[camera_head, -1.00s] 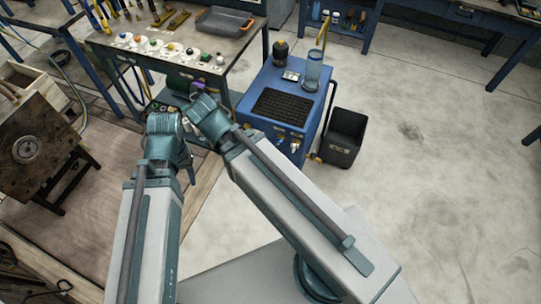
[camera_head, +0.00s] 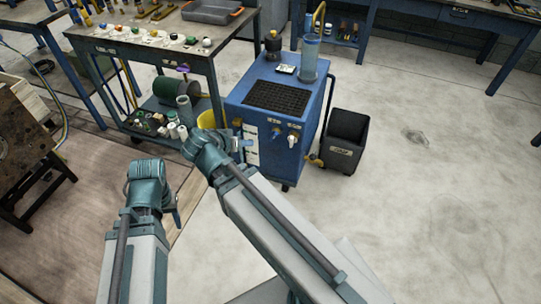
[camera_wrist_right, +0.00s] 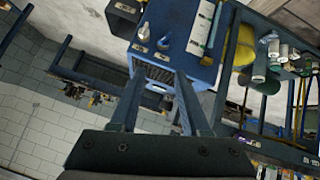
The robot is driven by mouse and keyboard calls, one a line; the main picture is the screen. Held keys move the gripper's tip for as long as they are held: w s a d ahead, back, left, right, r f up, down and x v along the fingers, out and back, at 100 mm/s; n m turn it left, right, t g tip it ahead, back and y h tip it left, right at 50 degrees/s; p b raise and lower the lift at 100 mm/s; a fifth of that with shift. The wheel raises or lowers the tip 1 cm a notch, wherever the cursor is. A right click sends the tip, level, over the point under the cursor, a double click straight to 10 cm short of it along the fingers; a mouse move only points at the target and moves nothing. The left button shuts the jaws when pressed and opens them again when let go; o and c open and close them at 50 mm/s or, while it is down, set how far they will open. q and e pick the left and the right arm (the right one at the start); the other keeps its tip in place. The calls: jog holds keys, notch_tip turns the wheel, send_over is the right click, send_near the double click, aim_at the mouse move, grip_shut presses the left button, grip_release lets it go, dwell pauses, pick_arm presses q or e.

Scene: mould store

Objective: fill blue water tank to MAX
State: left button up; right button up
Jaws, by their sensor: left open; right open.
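The blue water tank (camera_head: 312,105) is a boxy blue unit with a black grille on top, ahead of me in the head view. Its front has a pale vertical strip (camera_head: 251,147) and a white tap (camera_head: 292,139). It also shows upside down in the right wrist view (camera_wrist_right: 183,14). My right gripper (camera_wrist_right: 158,74) is open and empty there, its fingers pointing toward the tank. My left gripper (camera_head: 174,207) is low over the floor, left of the tank, open and largely hidden by its own wrist. I cannot read the water level.
A clear bluish cylinder (camera_head: 309,62) stands on the tank's top. A black bin (camera_head: 346,140) stands right of the tank. The floor at right is clear.

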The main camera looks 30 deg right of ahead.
jog(key=w+d+f+m+t+h+b, duration=0.2)
jog(key=d+f+b, duration=0.1)
jog(key=f+b, duration=0.5)
jog(key=w+d+f+m+t+h+b, duration=0.1)
jog(key=w+d+f+m+h+b, duration=0.15)
jog(key=f+b, duration=0.6)
jog(key=m+t+h+b, duration=0.2)
jog(key=m+t+b, duration=0.15)
jog(key=b, duration=1.65)
send_near(273, 139)
jog(key=shift+y, duration=0.25)
jog(key=v, duration=0.4)
jog(key=shift+s+a+r, duration=0.15)
jog(key=shift+s, duration=0.05)
jog(key=x, duration=1.3)
jog(key=shift+w+d, duration=0.3)
grip_shut()
